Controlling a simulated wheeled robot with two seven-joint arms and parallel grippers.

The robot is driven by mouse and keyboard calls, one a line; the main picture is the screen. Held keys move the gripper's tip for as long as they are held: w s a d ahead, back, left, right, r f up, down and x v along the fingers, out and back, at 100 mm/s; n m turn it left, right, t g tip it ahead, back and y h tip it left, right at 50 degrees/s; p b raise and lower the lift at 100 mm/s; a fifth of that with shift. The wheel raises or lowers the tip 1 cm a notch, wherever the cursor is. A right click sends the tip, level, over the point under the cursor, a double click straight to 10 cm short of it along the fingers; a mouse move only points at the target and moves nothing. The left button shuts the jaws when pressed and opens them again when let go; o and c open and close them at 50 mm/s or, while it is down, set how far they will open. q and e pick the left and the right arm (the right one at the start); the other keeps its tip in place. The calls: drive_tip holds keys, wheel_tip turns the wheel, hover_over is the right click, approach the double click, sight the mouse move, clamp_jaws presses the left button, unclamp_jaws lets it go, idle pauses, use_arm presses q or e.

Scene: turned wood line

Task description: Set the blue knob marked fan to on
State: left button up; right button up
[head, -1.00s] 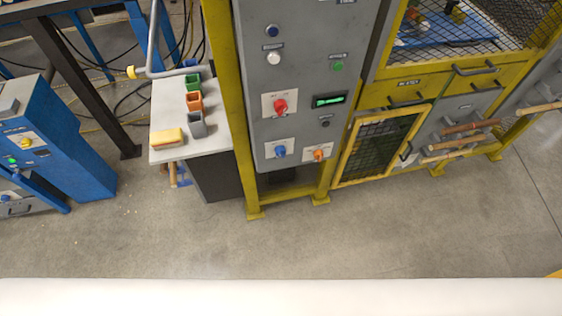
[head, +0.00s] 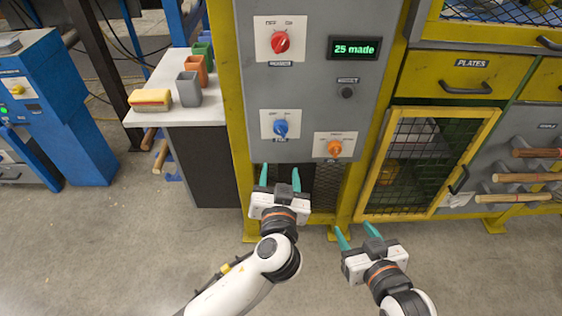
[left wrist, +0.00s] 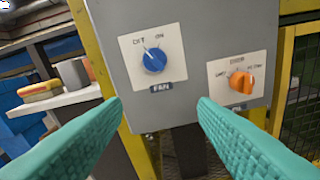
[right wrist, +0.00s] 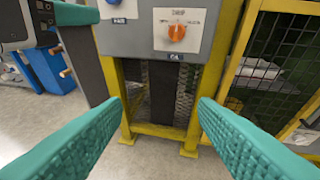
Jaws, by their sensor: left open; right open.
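The blue knob (head: 281,128) sits on a white plate low on the grey control panel. In the left wrist view the blue knob (left wrist: 154,60) has a label FAN below it. That plate has an off-side mark at upper left and ON at upper right; the knob's pointer leans to the upper left. My left gripper (head: 280,178) is open and empty, just below the knob and apart from it, with its fingers pointing at the panel. My right gripper (head: 358,236) is open and empty, lower and further right, in front of the yellow frame.
An orange knob (head: 334,148) is right of the blue one, and a red knob (head: 280,42) is above. A display (head: 355,48) reads "25 made". A shelf (head: 205,115) with cups and a sponge (head: 150,100) stands left. A mesh door (head: 487,130) is right.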

sight(280, 135)
use_arm(q)
drive_tip(key=shift+n+t, duration=0.5)
drive_tip(key=shift+t, duration=0.1)
drive_tip(key=w, duration=0.3)
drive_tip(key=w+r+b, duration=0.1)
drive_tip(key=w, duration=0.2)
drive_tip(key=w+r+b, duration=0.1)
drive_tip(key=w, duration=0.2)
drive_tip(key=shift+w+r, duration=0.1)
drive_tip(key=shift+w, duration=0.75)
use_arm(e)
wheel_tip(280, 135, up, 8)
drive_tip(key=a+t+y, duration=0.1)
drive_tip(key=t, duration=0.3)
drive_tip(key=shift+w+f+t+y, duration=0.2)
drive_tip(key=shift+w+t+y, duration=0.1)
drive_tip(key=shift+t+y, duration=0.1)
use_arm(q)
drive_tip(key=c, duration=1)
